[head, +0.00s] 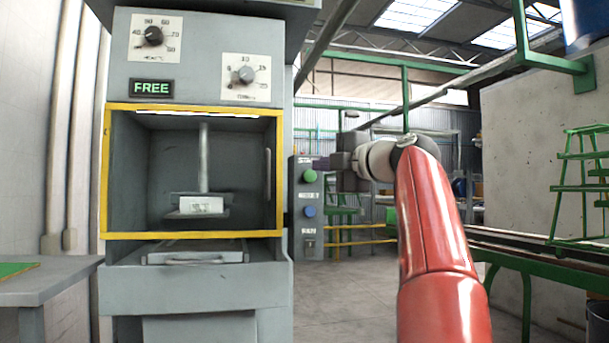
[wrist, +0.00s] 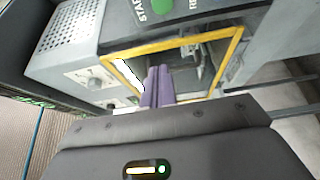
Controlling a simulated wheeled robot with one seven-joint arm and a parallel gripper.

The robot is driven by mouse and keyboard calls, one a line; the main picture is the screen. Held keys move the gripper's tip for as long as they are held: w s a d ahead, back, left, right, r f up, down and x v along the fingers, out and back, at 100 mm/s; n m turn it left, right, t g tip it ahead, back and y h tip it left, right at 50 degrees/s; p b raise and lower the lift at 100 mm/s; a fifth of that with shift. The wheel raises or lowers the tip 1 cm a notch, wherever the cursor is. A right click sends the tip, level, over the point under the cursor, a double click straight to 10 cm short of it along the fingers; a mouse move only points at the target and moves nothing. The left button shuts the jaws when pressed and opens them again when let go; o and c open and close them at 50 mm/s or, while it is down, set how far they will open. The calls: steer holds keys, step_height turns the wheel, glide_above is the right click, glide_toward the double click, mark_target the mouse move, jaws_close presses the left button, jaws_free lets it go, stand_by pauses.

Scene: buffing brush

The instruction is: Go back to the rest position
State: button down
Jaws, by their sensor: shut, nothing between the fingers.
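My gripper (head: 340,162) is at the end of my red arm, just right of the button panel (head: 308,240) in the head view. A gap shows between it and the green button (head: 310,176), though depth is hard to judge. In the wrist view the two purple fingers (wrist: 158,84) lie side by side, shut and empty. Behind them are the yellow-framed opening (wrist: 205,36) of the grey machine and, at the top edge, part of a green button (wrist: 162,6) marked START.
The grey machine (head: 200,290) stands left, its display (head: 152,87) reading FREE. A white block (head: 201,205) sits in its chamber below a vertical rod. A grey table (head: 60,283) is at far left. A green-framed bench (head: 530,262) stands right. Open floor shows between.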

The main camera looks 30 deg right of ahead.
steer(key=s+a+f+m+g+h+p, duration=0.1)
steer(key=s+a+f+m+g, duration=0.2)
steer(key=a+f+m, duration=0.45)
steer(key=s+a+f+m+g+p, duration=0.2)
steer(key=s+a+f+m+g, duration=0.25)
steer(key=a+f, duration=0.5)
steer(key=s+a+f+m+g+h, duration=0.1)
steer(key=s+f+m, duration=0.2)
steer(key=s+f, duration=0.3)
steer(key=s+a+f+m+g+h+p, duration=0.1)
steer(key=s+f+m+g, duration=0.1)
steer(key=s+f, duration=0.5)
steer(key=s+a+f+m+g+h+p, duration=0.1)
steer(key=s+f+m, duration=0.2)
steer(key=f, duration=1.2)
steer(key=s, duration=0.3)
steer(key=shift+s+a+f+m+g, duration=0.3)
steer(key=shift+a+m+g, duration=0.05)
steer(key=shift+m, duration=0.05)
